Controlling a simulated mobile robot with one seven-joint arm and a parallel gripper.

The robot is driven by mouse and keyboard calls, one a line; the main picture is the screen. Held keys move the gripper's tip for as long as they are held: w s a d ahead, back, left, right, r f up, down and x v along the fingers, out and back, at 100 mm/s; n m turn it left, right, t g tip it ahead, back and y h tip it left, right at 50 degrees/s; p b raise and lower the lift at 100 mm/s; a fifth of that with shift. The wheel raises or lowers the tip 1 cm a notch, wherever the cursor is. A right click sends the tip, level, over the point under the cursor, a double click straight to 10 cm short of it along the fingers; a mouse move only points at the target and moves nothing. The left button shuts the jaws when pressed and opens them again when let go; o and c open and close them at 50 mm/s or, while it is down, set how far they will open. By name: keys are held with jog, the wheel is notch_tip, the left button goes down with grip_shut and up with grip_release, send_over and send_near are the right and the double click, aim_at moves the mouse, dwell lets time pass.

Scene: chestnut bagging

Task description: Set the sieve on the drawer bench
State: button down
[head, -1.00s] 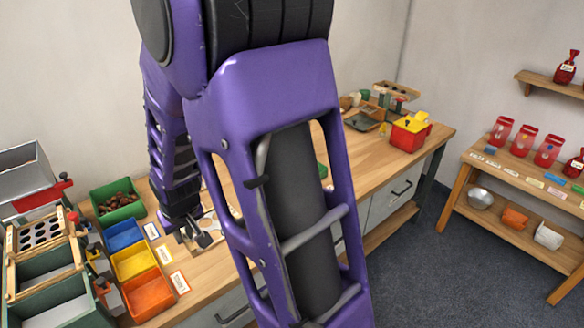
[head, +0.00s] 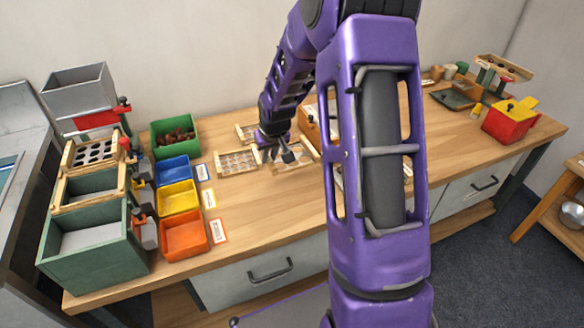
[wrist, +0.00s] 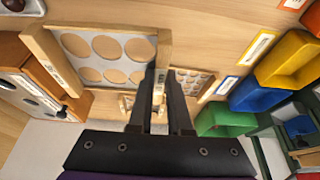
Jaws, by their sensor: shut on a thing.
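My gripper (wrist: 162,108) is shut on the wooden frame edge of a sieve (wrist: 105,75) with large round holes. In the wrist view the sieve extends to the left of the fingers. In the head view my gripper (head: 276,156) is low over the drawer bench (head: 275,220), with the sieve (head: 294,160) partly hidden behind it. I cannot tell whether the sieve touches the bench. A second sieve (head: 238,161), with smaller holes, lies on the bench just left of my gripper. It also shows beyond the fingers in the wrist view (wrist: 192,82).
A third framed piece (head: 246,132) lies behind. A wooden box (head: 309,125) stands close to the held sieve. Left are blue, yellow and orange bins (head: 184,238), a green chestnut bin (head: 176,136) and a green sorting stand (head: 95,255). The bench front is clear.

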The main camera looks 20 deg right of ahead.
aim_at(270, 183)
notch_tip(270, 183, down, 8)
jog(key=shift+f+b, duration=0.15)
jog(key=shift+b, duration=0.5)
jog(key=shift+f, duration=0.1)
jog(key=c, duration=0.8)
grip_release()
jog(key=shift+c, duration=0.2)
jog(key=shift+r, duration=0.4)
jog(key=p+v, duration=0.2)
jog(key=v, duration=0.9)
jog(key=shift+s+r, duration=0.15)
jog(key=shift+r, duration=0.05)
